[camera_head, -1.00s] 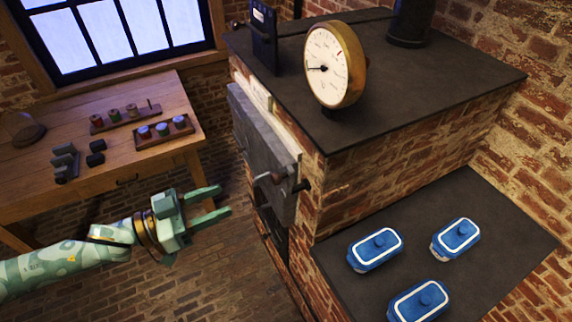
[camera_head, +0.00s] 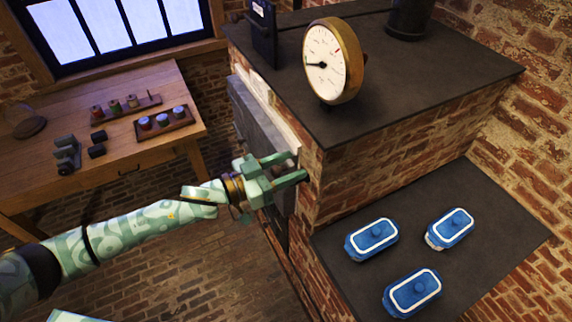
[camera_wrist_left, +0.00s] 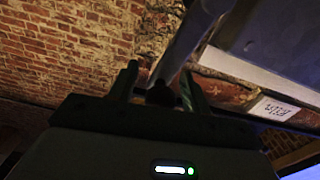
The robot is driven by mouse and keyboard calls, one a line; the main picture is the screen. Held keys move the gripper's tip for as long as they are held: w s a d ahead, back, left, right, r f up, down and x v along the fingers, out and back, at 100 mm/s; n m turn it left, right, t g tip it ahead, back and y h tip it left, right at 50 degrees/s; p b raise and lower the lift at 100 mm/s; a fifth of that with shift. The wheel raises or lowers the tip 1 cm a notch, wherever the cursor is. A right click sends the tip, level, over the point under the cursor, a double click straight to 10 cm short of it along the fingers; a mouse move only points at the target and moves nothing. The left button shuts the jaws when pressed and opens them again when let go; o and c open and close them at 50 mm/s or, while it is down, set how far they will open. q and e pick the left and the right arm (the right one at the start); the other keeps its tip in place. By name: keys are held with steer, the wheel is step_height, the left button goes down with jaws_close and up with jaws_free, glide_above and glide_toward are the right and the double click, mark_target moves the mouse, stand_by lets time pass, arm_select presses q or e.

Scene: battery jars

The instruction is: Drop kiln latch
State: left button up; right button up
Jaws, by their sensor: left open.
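The grey kiln door (camera_head: 258,122) stands on the left face of the brick kiln (camera_head: 400,150). My left gripper (camera_head: 298,167) is at the door's front edge, its two fingers open and pointing right, covering most of the latch in the head view. In the left wrist view, a grey latch bar (camera_wrist_left: 190,40) comes down toward my left gripper (camera_wrist_left: 158,86). A dark rounded end (camera_wrist_left: 160,94) shows between the open fingers; I cannot tell whether they touch it. My right gripper is out of view.
A round gauge (camera_head: 325,62) stands on the kiln top. A wooden bench (camera_head: 125,172) with small parts is at left. The brick floor between is clear.

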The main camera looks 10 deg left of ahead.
arm_select(q)
steer(key=shift+c, duration=0.3)
jaws_close()
